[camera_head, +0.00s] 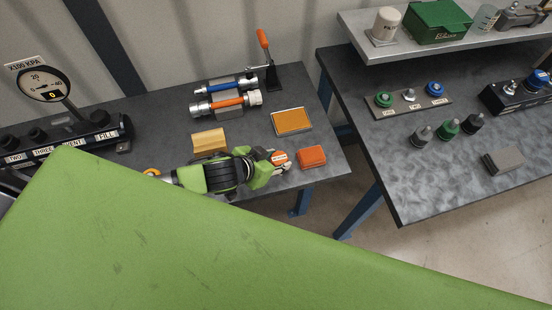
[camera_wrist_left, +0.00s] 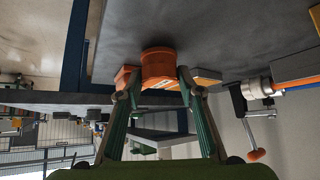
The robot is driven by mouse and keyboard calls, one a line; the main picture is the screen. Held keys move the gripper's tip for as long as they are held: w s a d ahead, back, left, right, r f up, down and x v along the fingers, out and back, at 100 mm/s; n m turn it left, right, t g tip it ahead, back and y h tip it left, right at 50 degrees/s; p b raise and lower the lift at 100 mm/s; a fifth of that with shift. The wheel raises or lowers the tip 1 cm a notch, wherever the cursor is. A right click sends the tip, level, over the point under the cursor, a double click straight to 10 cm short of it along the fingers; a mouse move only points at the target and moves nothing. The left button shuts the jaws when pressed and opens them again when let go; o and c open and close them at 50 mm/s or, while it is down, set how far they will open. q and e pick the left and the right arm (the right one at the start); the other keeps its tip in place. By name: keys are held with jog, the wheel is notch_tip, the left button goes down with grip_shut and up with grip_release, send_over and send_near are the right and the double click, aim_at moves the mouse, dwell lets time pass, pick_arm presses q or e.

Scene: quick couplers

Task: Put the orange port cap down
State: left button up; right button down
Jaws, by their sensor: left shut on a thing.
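The orange port cap (camera_head: 279,157) is between the fingertips of my left gripper (camera_head: 271,164), near the front right of the left table (camera_head: 325,125). My left gripper is shut on it. In the left wrist view the round orange cap (camera_wrist_left: 158,66) sits between the two green fingers of the left gripper (camera_wrist_left: 160,76). A dark shadow lies on the grey tabletop (camera_wrist_left: 215,35) right at the cap's far face. I cannot tell whether it touches the top. My right gripper is not in view.
An orange block (camera_head: 312,156) lies close right of the cap. An orange-topped plate (camera_head: 292,121) and a yellow block (camera_head: 209,141) lie behind. Coupler cylinders (camera_head: 226,103) and an orange-handled clamp (camera_head: 265,55) stand further back. The right table (camera_head: 400,185) is separate, across a gap.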

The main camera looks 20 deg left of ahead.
pick_arm(q)
jog(key=shift+f, duration=0.2)
jog(key=o, duration=1.2)
jog(key=shift+f, duration=0.1)
jog(key=b+v, duration=0.1)
jog(key=v, duration=1.1)
jog(key=shift+w+a, duration=0.1)
